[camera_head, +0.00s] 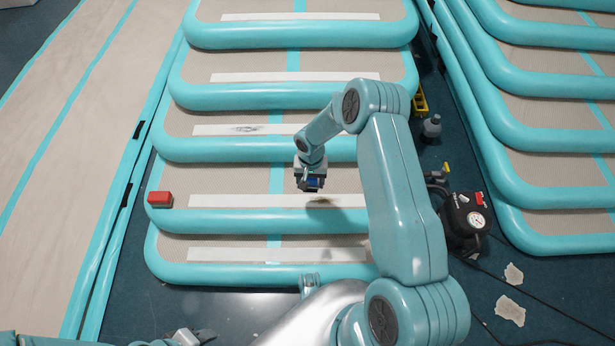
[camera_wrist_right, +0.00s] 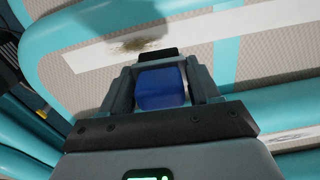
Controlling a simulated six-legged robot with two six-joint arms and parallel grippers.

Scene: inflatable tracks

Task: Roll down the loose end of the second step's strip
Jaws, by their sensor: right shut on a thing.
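The second step from the bottom carries a white strip (camera_head: 250,201) with an olive-brown patch (camera_head: 322,203) right of the teal centre line. The strip also shows in the right wrist view (camera_wrist_right: 185,35), with its near end at left. I cannot tell whether that end is lifted. My right gripper (camera_head: 311,186) is above the second step, just above and left of the patch in the head view. It is shut on a blue block-like thing (camera_wrist_right: 162,88), apart from the strip as far as I can see. My left gripper (camera_head: 190,338) shows only partly at the bottom edge; its jaws are unclear.
A red block (camera_head: 160,199) sits on the second step's left end. A black pump with a gauge (camera_head: 466,221), a grey bottle (camera_head: 432,127), a yellow tool (camera_head: 419,100) and pale scraps (camera_head: 511,309) lie right of the steps. The third step's strip (camera_head: 225,130) has a dark scuff.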

